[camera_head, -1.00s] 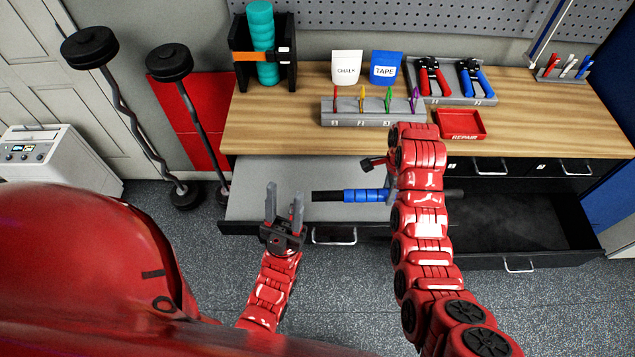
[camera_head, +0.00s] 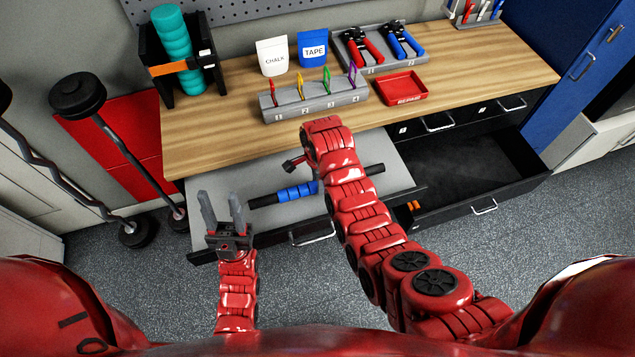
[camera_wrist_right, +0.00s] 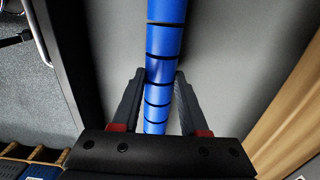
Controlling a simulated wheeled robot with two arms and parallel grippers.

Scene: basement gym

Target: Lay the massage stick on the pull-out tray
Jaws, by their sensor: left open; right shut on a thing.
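The massage stick is a rod with blue segments (camera_head: 297,191) and black ends. It lies roughly level over the grey pull-out tray (camera_head: 230,184), below the workbench top. My right gripper (camera_wrist_right: 158,82) is shut on the blue part, one finger on each side. In the head view my right wrist hides this grip. I cannot tell whether the stick touches the tray. The stick's right black end shows past my right arm. My left gripper (camera_head: 222,212) is open and empty, at the tray's front left, left of the stick.
An open dark drawer (camera_head: 460,185) is to the right of the tray. Barbells stand at the left.

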